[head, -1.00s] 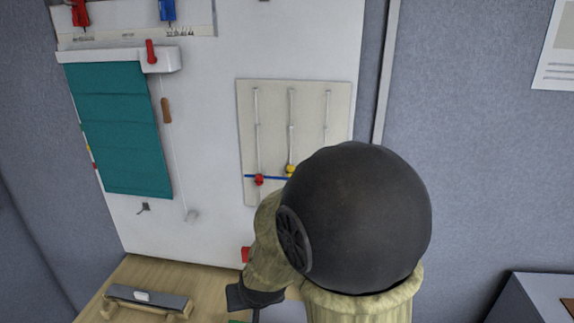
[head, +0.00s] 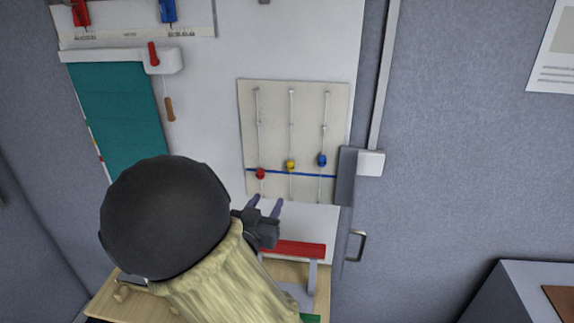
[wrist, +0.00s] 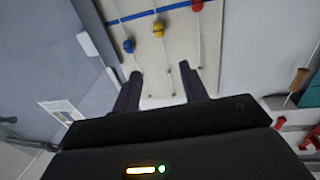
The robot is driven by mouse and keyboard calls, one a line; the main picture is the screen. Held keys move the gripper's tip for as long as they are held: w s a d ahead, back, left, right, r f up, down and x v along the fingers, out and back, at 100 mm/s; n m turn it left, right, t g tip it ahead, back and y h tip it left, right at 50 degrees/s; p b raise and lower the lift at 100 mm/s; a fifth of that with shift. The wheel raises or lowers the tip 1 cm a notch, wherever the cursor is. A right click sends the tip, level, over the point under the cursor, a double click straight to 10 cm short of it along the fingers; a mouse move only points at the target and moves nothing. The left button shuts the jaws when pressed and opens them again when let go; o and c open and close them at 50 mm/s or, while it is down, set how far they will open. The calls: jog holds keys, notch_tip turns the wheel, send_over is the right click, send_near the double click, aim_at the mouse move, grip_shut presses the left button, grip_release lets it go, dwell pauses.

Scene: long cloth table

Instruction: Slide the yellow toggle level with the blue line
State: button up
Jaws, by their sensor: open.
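The yellow toggle (head: 290,164) sits on the middle slot of a cream slider panel (head: 306,100). It is slightly above the blue line (head: 308,174), which crosses the panel's lower part. The yellow toggle also shows in the wrist view (wrist: 158,28), where the panel appears inverted. My gripper (head: 266,204) is open and empty, near the panel's lower left edge in the head view. In the wrist view its fingertips (wrist: 161,71) point toward the panel, apart from the toggle.
A red toggle (head: 260,173) is at the line on the left slot; a blue toggle (head: 322,160) sits above it on the right slot. A red bar (head: 292,248) is below the panel. A teal blind (head: 115,110) hangs left.

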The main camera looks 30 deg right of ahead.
aim_at(289, 164)
jog(key=shift+d, duration=0.1)
jog(key=p+x, duration=0.5)
jog(key=x, duration=1.2)
jog(key=shift+w+d, duration=0.15)
grip_shut()
